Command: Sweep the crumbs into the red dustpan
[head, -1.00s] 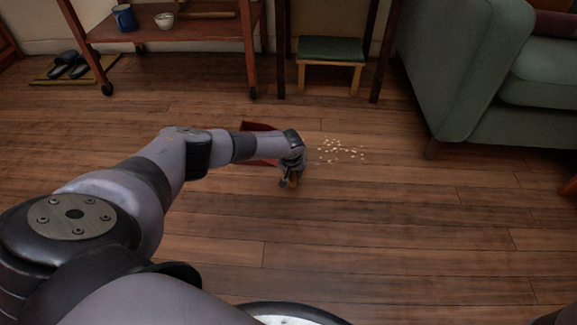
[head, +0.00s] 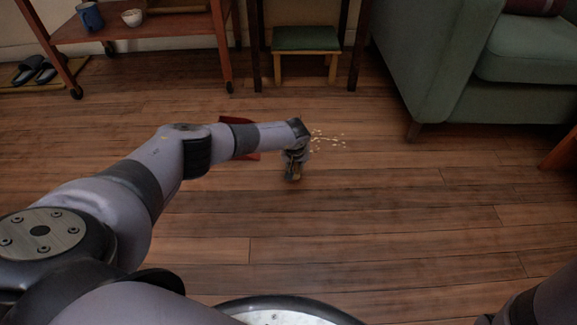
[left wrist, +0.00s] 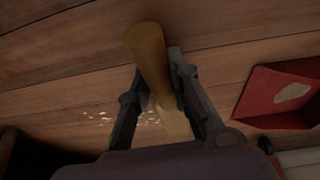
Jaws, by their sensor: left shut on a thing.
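Pale crumbs (head: 330,139) lie scattered on the wooden floor, just right of my left gripper (head: 294,172). They also show in the left wrist view (left wrist: 148,117), partly behind a finger. The red dustpan (head: 248,155) is on the floor, mostly hidden behind my left arm in the head view. In the left wrist view the dustpan (left wrist: 262,92) is at the right, with a pale patch inside that I cannot identify. My right gripper is out of view.
A green sofa (head: 440,75) stands at the right. A small stool with a green seat (head: 306,40) and a wooden shelf (head: 150,30) holding a blue mug (head: 90,16) and a white bowl (head: 132,17) stand at the back. Dark slippers (head: 30,70) lie far left. The floor in front is clear.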

